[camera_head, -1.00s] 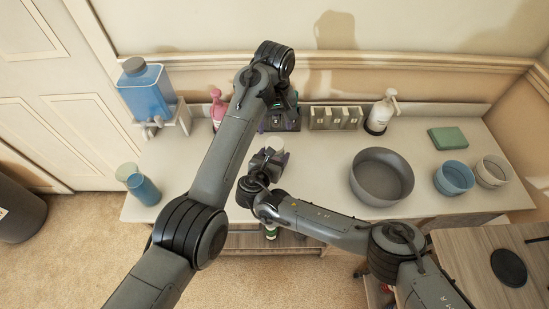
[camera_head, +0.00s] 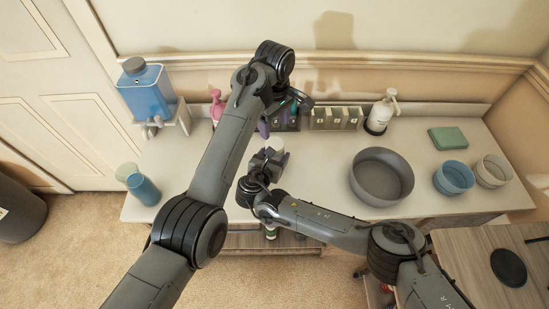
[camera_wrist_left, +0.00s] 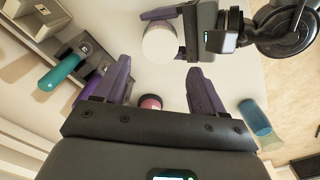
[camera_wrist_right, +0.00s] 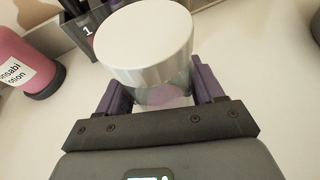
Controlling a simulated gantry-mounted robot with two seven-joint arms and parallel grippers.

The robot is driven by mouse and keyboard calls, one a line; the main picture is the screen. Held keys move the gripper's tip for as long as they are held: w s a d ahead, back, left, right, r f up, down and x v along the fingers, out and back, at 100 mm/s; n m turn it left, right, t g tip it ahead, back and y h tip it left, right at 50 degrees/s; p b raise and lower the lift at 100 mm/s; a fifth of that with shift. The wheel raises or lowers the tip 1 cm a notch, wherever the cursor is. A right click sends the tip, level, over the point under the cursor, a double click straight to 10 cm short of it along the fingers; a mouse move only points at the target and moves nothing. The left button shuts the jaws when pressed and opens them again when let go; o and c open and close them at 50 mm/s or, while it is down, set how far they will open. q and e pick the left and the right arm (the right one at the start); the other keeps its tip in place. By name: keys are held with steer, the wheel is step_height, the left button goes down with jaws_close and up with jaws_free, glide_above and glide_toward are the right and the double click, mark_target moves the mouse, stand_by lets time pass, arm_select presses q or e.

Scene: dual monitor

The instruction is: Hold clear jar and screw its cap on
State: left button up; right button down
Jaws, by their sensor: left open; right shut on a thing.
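The clear jar (camera_wrist_right: 165,88) stands between the purple fingers of my right gripper (camera_wrist_right: 163,92), which is shut on it. A broad white cap (camera_wrist_right: 146,38) sits over the jar's top; whether it is screwed tight I cannot tell. The cap also shows from above in the left wrist view (camera_wrist_left: 160,43). In the head view the jar is mostly hidden behind my right gripper (camera_head: 268,160). My left gripper (camera_wrist_left: 158,66) is open and empty, with the cap beyond its fingertips. In the head view it is behind and above the jar (camera_head: 276,122).
A pink lotion bottle (camera_wrist_right: 28,58) stands near the jar. A compartment organizer (camera_head: 336,117) and a white pump bottle (camera_head: 381,112) line the counter's back. A grey basin (camera_head: 382,177) is to the right. The blue cup (camera_head: 143,189) is at the left edge.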

mark_target(274, 143)
arm_select(q)
steer(key=shift+f, duration=4)
